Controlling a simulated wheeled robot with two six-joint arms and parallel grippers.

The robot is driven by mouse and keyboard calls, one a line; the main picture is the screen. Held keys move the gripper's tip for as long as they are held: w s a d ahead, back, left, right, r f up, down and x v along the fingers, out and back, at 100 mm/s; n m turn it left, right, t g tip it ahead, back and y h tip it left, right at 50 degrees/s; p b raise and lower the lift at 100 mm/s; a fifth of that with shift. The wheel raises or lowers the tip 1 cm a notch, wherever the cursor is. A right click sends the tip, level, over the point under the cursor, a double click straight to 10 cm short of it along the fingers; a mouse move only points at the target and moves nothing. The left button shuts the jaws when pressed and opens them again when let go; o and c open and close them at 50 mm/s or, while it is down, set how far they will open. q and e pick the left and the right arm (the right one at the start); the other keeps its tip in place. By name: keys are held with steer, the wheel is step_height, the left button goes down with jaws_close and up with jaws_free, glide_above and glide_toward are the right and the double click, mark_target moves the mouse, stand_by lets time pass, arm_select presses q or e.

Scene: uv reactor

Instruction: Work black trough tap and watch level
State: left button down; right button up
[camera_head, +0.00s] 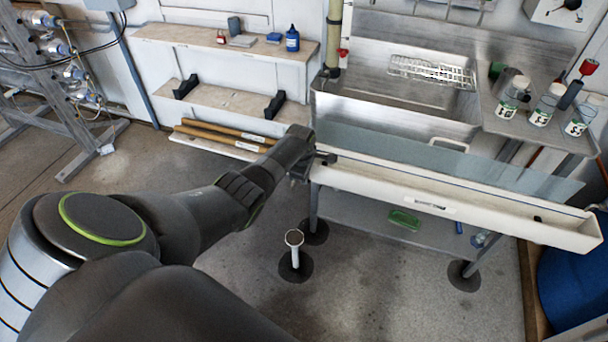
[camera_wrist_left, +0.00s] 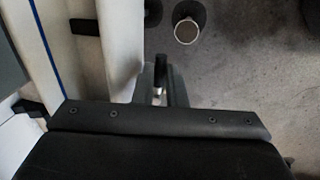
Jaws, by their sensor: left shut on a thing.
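The long cream trough (camera_head: 440,200) runs along the front of the steel sink bench, with a blue line along its inner wall. Its left end shows in the left wrist view (camera_wrist_left: 118,50). A small black tap part (camera_head: 327,158) sits at that end. My left gripper (camera_head: 299,171) is there too, beside the trough's left end. In the left wrist view its fingers (camera_wrist_left: 162,88) are shut on a dark upright handle (camera_wrist_left: 161,66), which looks like the black tap. The fingers hide part of it. I cannot make out a water level in the trough. My right gripper is out of view.
An open white standpipe (camera_head: 294,240) rises from the floor below the trough's left end. Labelled jars (camera_head: 542,108) stand on the bench's right side. A green tray (camera_head: 404,219) lies on the lower shelf. The floor in front is mostly clear.

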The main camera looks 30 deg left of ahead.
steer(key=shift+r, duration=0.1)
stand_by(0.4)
arm_select(q)
steer(key=c, duration=1.5)
jaws_free()
steer(key=shift+w+r, duration=0.1)
steer(key=shift+r, duration=0.1)
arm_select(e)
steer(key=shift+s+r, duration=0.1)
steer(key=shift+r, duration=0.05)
